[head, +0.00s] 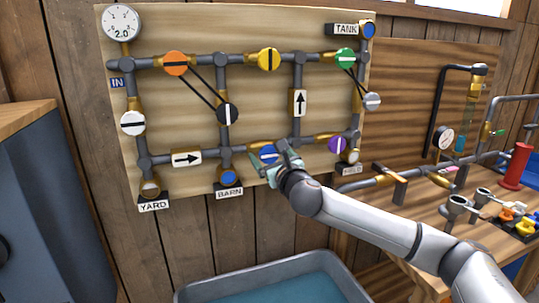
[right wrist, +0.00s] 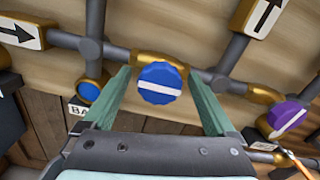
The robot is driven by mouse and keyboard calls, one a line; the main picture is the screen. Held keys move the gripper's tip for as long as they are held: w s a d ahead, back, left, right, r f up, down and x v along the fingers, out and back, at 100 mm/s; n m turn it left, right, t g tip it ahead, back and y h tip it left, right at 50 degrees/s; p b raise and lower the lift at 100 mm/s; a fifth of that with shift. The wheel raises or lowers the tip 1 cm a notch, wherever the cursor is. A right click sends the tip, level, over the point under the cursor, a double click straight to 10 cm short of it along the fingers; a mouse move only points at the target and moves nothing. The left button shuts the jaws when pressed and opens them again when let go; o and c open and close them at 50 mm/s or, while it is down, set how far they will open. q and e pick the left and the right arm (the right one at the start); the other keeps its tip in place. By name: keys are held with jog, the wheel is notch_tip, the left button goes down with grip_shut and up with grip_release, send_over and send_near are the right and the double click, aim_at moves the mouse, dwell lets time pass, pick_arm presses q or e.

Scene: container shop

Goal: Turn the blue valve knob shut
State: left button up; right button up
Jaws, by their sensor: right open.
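The blue valve knob (head: 267,153) sits on the lower pipe of the wooden board, partly hidden by my right gripper in the head view. In the right wrist view the knob (right wrist: 160,83) is a faceted blue disc with a white bar. The bar lies nearly level, roughly along the pipe. My right gripper (head: 276,163) is at the knob. In the wrist view its two green fingers (right wrist: 159,80) are open, one on each side of the knob, with gaps between. I cannot tell how deep the fingertips reach. My left gripper is not in view.
A purple knob (head: 338,145) is right of the blue one. Orange (head: 175,63), yellow (head: 268,59) and green (head: 345,58) knobs are above. A blue-capped BARN outlet (head: 229,178) is left. A water trough (head: 270,277) stands below; a cluttered workbench (head: 410,210) is right.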

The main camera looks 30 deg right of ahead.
jog(key=c, duration=1.4)
